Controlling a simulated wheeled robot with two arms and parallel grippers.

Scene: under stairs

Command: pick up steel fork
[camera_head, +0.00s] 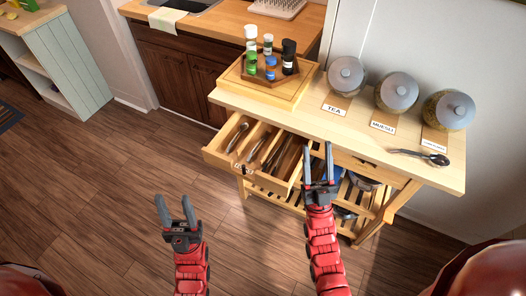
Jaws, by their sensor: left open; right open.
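An open wooden drawer (222,163) juts from the left of the light wooden table. It has several compartments with slim metal cutlery (238,137) in them. The pieces are too small to tell which one is a steel fork. My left gripper (173,203) is open and empty, in front of the drawer and to its lower left, apart from it. My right gripper (318,160) is open and empty, beside the drawer's right side in the picture. It covers part of the table's front and lower shelf.
The table (310,116) bears a wooden tray (248,77) with several bottles, three lidded jars (347,76) with labels, and a dark metal spoon-like utensil (424,156). Bowls sit on the slatted lower shelf. The wooden floor (110,190) to the left is clear.

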